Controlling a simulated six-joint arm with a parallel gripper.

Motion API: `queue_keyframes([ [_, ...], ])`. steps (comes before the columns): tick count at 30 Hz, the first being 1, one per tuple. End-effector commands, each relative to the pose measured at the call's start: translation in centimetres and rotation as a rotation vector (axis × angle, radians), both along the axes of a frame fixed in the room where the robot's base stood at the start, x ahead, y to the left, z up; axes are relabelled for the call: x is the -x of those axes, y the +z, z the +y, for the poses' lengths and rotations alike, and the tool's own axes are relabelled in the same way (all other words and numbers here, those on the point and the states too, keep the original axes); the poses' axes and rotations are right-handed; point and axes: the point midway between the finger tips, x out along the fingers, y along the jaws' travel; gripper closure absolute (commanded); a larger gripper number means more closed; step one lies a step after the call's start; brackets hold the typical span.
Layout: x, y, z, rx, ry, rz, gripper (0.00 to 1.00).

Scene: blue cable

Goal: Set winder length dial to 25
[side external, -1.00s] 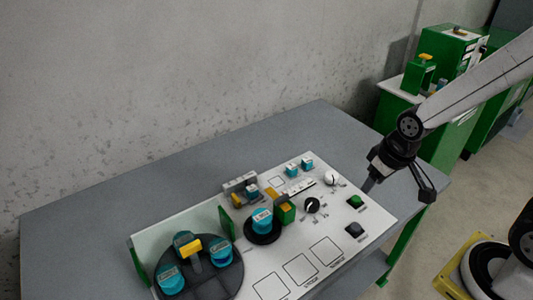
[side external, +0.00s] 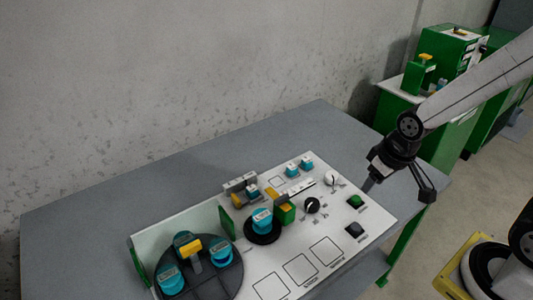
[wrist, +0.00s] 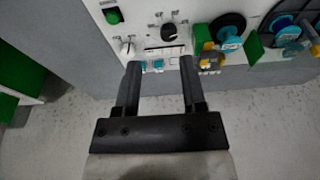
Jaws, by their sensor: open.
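A black round dial (side external: 312,205) with small printed marks around it sits on the white panel (side external: 375,222); it also shows in the wrist view (wrist: 172,33). A white knob (side external: 331,178) sits behind it, and also shows in the wrist view (wrist: 127,48). The printed labels are too small to read, so I cannot tell which is the length dial or its setting. My gripper (side external: 398,190) is open and empty above the panel's right end, apart from both knobs. In the wrist view its two fingers (wrist: 158,63) are spread wide.
A green button (side external: 355,201) and a dark button (side external: 355,230) are on the panel's right side. Teal-topped spools (side external: 262,218) and a dark round turntable (side external: 215,275) stand to the left. The grey table (side external: 110,215) is clear behind the panel.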

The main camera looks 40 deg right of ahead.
Motion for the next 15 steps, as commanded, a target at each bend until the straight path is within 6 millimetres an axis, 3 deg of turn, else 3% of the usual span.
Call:
queue_keyframes([
  [1, 0.0, 0.0, 0.0, 0.0, 0.0, 0.0, 0.41],
  [5, -0.2, 0.0, 0.0, -0.002, -0.008, 0.001, 0.0],
  [15, -3.4, -1.2, 0.1, -0.04, -0.185, 0.042, 0.0],
])
